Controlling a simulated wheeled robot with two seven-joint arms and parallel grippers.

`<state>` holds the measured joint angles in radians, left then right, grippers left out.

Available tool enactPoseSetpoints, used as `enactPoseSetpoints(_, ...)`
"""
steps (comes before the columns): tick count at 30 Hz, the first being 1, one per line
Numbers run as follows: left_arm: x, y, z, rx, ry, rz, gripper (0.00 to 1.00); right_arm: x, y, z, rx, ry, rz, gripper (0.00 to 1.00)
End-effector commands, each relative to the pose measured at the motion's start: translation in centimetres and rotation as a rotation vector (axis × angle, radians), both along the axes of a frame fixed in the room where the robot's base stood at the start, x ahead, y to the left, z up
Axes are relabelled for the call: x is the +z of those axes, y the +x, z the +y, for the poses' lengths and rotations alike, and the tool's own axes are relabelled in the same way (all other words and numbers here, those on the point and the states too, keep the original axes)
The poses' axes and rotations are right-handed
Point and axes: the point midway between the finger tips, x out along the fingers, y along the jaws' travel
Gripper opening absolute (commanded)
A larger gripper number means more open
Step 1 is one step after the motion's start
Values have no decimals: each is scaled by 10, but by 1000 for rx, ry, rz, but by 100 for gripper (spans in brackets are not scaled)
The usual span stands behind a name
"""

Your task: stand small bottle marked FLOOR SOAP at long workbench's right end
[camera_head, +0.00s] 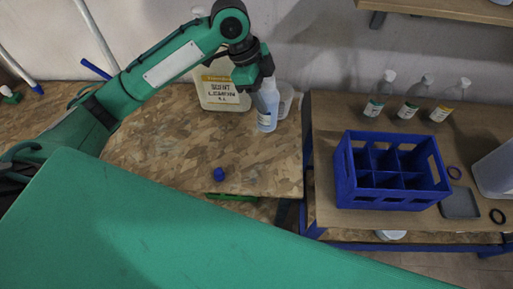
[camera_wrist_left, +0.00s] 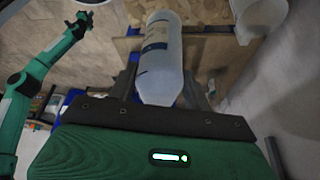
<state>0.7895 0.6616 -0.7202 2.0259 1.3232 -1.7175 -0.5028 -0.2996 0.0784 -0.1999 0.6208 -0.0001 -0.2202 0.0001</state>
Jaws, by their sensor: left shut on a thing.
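My left gripper (camera_head: 258,76) is shut on a small clear bottle (camera_head: 267,108) with a white and blue label, too small to read. The bottle is upright near the back of the right end of the wood-flake workbench (camera_head: 265,165). I cannot tell whether its base touches the top. In the left wrist view the bottle (camera_wrist_left: 160,65) lies between the fingers (camera_wrist_left: 160,88).
A SCENT LEMON jug (camera_head: 221,94) stands left of the bottle, and a clear container (camera_head: 286,99) close behind it. A blue cap (camera_head: 219,174) lies near the front edge. Across a gap, another bench (camera_head: 325,110) carries a blue crate (camera_head: 390,195) and three bottles (camera_head: 408,100).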

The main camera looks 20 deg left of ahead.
Motion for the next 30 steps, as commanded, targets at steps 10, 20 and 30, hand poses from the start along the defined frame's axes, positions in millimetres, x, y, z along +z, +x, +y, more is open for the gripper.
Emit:
enactPoseSetpoints(10, -92, -2, 0, 3, 1, 8, 4, 19, 0, -4, 2, -5, 0, 0)
enactPoseSetpoints(20, -142, -1, 0, 3, -1, 1, 4, 27, 0, -4, 2, -4, 0, 0)
enactPoseSetpoints(30, -182, -1, 0, 4, 1, 3, 4, 36, 0, 1, 0, 1, 0, 0)
